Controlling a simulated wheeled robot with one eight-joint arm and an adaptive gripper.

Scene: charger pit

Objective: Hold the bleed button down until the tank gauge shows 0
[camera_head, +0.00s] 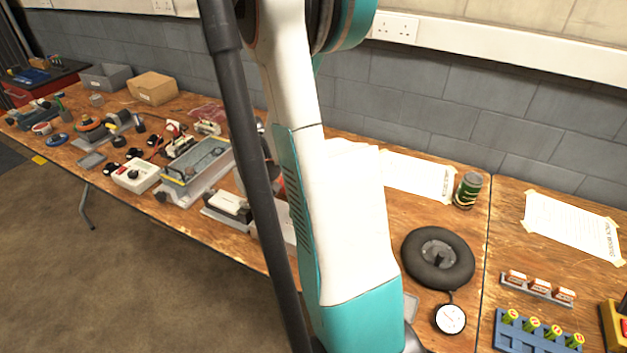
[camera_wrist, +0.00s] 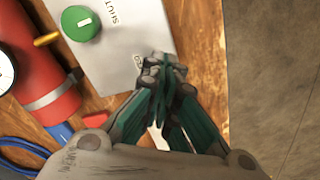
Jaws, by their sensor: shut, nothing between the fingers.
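In the wrist view, a red tank (camera_wrist: 38,65) with a metal band lies at the left. A white round gauge (camera_wrist: 5,72) is cut off by the left edge, and its reading cannot be made out. A grey panel (camera_wrist: 122,45) beside the tank carries a green knob (camera_wrist: 80,23) and the word SHUT; other lettering is partly covered by my fingers. My gripper (camera_wrist: 163,68) is shut and empty, its tips over the panel's lower right corner; contact cannot be told. A small red piece (camera_wrist: 97,118) shows beside my gripper; I cannot tell whether it is the bleed button.
In the wrist view, a yellow piece (camera_wrist: 47,39) is by the tank and a blue cable (camera_wrist: 18,150) lies at lower left. In the head view, my arm hides the middle of the bench. A black ring (camera_head: 438,258) with a dial (camera_head: 450,319) and a blue rack (camera_head: 535,335) are at right.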

